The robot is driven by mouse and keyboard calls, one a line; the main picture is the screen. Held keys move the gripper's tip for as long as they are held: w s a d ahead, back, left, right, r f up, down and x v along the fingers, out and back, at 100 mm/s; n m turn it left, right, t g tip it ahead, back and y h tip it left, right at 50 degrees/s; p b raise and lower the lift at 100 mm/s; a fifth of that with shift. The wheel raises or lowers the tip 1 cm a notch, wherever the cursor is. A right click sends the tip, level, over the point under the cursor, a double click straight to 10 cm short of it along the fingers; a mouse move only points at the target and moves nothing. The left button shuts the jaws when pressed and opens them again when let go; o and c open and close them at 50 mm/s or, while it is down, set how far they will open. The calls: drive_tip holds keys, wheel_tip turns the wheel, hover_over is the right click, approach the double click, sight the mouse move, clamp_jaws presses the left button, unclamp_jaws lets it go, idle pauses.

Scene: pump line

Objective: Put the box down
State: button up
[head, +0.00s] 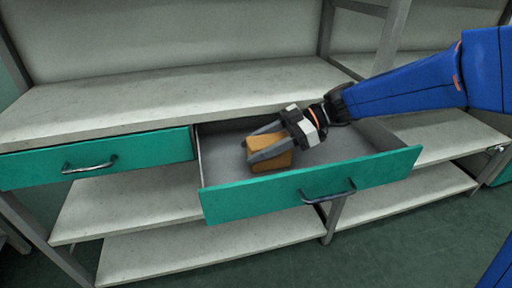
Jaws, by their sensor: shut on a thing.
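A small orange-brown box (272,158) is between the fingers of my gripper (264,148), which is shut on it. The box is inside the open green-fronted drawer (240,201), in its left part near the front panel. I cannot tell whether the box touches the drawer's grey floor or hangs just above it. The fingers hide part of the box's top and side. My blue arm reaches in from the right.
A closed green drawer (100,160) is to the left, under a grey worktop (170,97). Pale shelves (200,247) lie below. The drawer floor right of the box is bare. The open drawer's front panel and handle (328,192) stand nearest me.

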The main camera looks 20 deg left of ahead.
drive_tip(key=shift+f, duration=0.15)
drive_tip(key=o, duration=1.2)
drive_tip(key=shift+w+d+r, duration=0.1)
drive_tip(key=shift+d+r, duration=0.05)
drive_tip(key=shift+r, duration=0.05)
drive_tip(key=shift+v, duration=5.85)
